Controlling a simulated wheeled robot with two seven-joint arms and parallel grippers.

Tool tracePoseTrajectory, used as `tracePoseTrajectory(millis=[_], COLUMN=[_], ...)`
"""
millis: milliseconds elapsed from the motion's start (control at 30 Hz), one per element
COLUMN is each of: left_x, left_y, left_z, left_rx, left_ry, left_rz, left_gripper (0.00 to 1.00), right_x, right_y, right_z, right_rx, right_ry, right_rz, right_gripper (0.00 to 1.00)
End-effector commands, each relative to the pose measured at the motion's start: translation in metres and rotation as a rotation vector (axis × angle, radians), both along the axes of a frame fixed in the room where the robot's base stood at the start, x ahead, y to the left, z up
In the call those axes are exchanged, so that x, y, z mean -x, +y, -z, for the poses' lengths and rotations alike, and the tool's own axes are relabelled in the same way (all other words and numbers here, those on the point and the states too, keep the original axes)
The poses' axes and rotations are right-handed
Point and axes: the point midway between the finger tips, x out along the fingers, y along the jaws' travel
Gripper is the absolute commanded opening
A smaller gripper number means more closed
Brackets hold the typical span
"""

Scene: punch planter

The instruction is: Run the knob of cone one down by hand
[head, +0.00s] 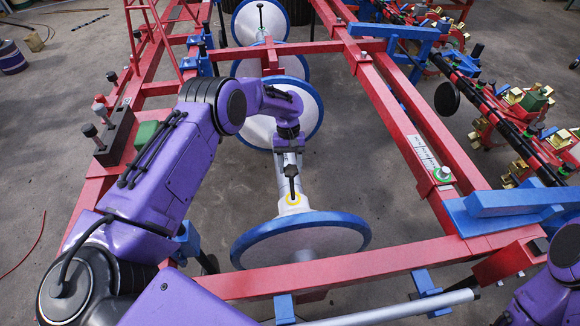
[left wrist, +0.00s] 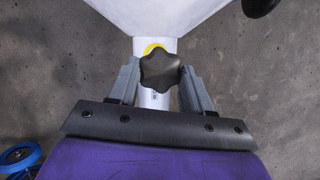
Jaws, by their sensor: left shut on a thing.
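Cone one (head: 305,243) is a white cone with a blue rim, nearest me in the head view. Its white neck carries a black knob (head: 291,171) on a stem, which stands over a yellow ring (head: 293,199). The left wrist view shows the lobed knob (left wrist: 160,68) close up, with part of the yellow ring (left wrist: 152,47) behind it. My left gripper (left wrist: 160,84) has one grey finger on each side of the knob and is shut on it. In the head view my left gripper (head: 289,157) reaches down over the neck. My right gripper is out of view.
A red frame (head: 300,273) surrounds the cones. A black-and-red bar with planter parts (head: 503,118) lies at the right. Bare floor (head: 390,200) shows between cone and right beam.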

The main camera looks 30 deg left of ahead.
Motion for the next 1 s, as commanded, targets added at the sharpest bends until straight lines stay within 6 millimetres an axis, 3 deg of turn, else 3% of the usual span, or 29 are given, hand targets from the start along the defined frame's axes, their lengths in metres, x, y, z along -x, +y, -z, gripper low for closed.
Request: tracePoseTrajectory(millis=[500, 1000], left_x=[-0.0018, -0.0020], left_y=[-0.0033, -0.0041], left_z=[-0.0006, -0.0009], left_rx=[-0.012, -0.014], left_ry=[-0.017, -0.022], left_rz=[0.362, 0.448], left_gripper=[0.19, 0.19], right_x=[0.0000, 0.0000], right_y=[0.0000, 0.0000], right_z=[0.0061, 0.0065], right_rx=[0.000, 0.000], right_ry=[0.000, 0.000], right_rz=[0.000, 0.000], right_gripper=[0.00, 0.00])
